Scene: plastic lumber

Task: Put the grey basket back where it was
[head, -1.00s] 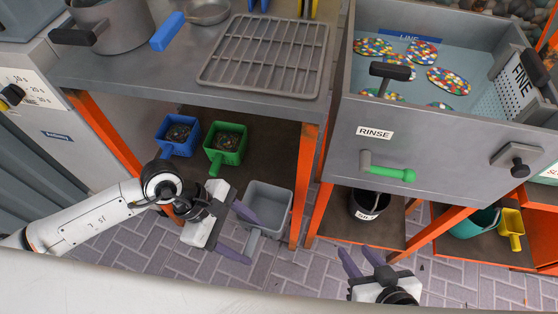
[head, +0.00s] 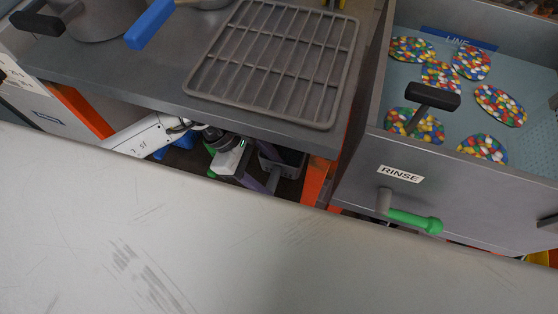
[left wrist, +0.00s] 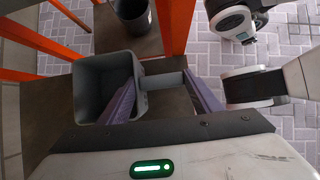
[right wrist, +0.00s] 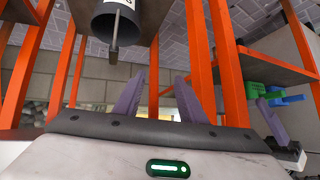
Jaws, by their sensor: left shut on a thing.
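The grey basket (left wrist: 92,88) shows in the left wrist view, over a brown shelf, its handle (left wrist: 163,80) pointing right. My left gripper (left wrist: 165,98) is shut on this handle, with a purple finger on each side. In the head view, the left gripper (head: 260,183) is under the counter, and the basket (head: 292,157) shows only in part behind it. Whether the basket rests on the shelf is unclear. My right gripper (right wrist: 158,88) is open and empty in the right wrist view. It is hidden in the head view.
Orange posts (left wrist: 178,22) frame the shelf. A black bucket (left wrist: 134,16) stands beyond the basket. Green (right wrist: 264,90) and blue (right wrist: 284,101) scoops show at the right in the right wrist view. The counter with a grey rack (head: 275,60) is above my left arm.

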